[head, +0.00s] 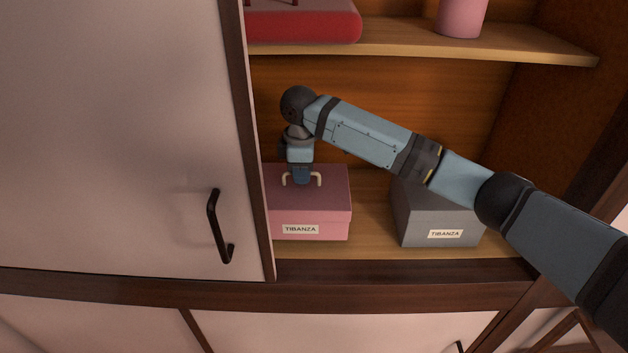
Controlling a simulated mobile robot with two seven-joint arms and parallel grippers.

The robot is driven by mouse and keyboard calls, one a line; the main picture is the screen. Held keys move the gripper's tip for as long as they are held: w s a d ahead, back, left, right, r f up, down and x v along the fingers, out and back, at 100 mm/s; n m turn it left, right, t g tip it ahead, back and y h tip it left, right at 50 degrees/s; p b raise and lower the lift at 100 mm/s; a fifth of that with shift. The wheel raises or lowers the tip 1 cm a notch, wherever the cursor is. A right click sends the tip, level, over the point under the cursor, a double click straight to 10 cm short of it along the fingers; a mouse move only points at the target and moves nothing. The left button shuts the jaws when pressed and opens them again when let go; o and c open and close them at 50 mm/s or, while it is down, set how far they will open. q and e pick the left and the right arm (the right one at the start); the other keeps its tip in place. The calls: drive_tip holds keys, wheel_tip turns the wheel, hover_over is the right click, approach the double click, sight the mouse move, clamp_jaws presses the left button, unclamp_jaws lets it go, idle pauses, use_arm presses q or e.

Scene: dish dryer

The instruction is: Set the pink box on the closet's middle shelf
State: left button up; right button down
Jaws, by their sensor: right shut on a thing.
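The pink box (322,222) has a lid and a TIBANZA label on its front. It is on the shelf (365,243) behind the closet's left door, and the door's edge hides its left side. My right gripper (301,180) points down at the top of the box, shut on its lid handle. The box looks upright and level; I cannot tell whether it bears fully on the shelf. My left gripper is not in view.
A grey TIBANZA box (420,222) stands to the right on the same shelf, with a gap between. The upper shelf (520,45) holds a red item (310,27) and a pink cup (461,15). The left door (110,140) with its black handle (219,228) covers the left side.

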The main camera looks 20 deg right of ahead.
sight(313, 185)
drive_tip(key=d, duration=0.2)
drive_tip(key=shift+s+d, duration=0.3)
drive_tip(key=shift+s, duration=0.1)
drive_tip(key=shift+f+p, duration=0.55)
drive_tip(key=shift+f, duration=1.15)
drive_tip(key=c, duration=1.2)
unclamp_jaws()
drive_tip(key=shift+f, duration=0.1)
wheel_tip(313, 185, up, 6)
drive_tip(key=shift+r+b, duration=0.15)
drive_tip(key=shift+b, duration=0.35)
drive_tip(key=shift+r, duration=0.7)
drive_tip(key=shift+s+f, duration=0.1)
